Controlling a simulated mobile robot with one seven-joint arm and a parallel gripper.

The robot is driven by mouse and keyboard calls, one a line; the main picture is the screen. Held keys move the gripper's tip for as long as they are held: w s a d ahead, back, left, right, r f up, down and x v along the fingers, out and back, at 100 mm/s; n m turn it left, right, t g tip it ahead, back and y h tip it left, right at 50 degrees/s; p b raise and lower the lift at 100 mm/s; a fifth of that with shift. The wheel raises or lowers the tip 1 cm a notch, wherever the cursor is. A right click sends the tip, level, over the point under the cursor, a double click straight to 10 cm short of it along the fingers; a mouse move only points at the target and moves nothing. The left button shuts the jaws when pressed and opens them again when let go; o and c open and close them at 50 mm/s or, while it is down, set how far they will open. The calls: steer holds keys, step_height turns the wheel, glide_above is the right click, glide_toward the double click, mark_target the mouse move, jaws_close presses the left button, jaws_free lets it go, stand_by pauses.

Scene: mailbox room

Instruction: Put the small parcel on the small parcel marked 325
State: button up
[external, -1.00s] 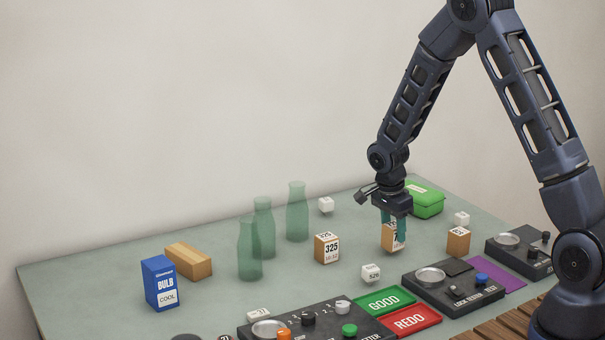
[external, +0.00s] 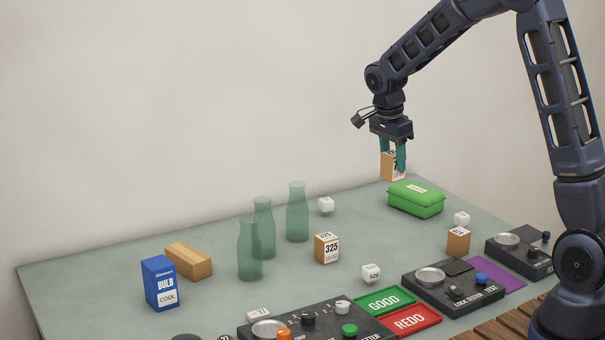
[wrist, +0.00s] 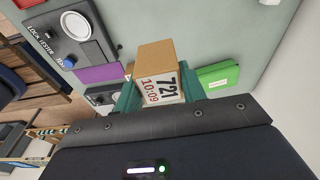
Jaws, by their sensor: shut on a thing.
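My gripper (external: 393,160) is shut on a small brown parcel (external: 388,166) and holds it up above the table, over the green box. In the wrist view the held parcel (wrist: 155,59) shows a white label reading 721 and 10:09, between the teal fingers. The small parcel marked 325 (external: 327,248) stands upright on the table, to the left of and below my gripper in the external view. Its top is clear. It does not show in the wrist view.
A green lidded box (external: 416,199) stands below my gripper. Green glass bottles (external: 249,250) stand left of parcel 325. A blue bulb box (external: 160,283) is at the left.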

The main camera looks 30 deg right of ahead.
step_height(320, 180, up, 6)
glide_above(330, 236)
steer(key=shift+m, duration=0.3)
steer(key=f, duration=1.3)
steer(key=a+f, duration=0.1)
steer(key=f, duration=0.5)
steer(key=shift+f, duration=0.35)
steer(key=shift+f, duration=0.1)
steer(key=o, duration=1)
step_height(330, 236, up, 12)
steer(key=a, duration=0.1)
steer(key=shift+a, duration=0.3)
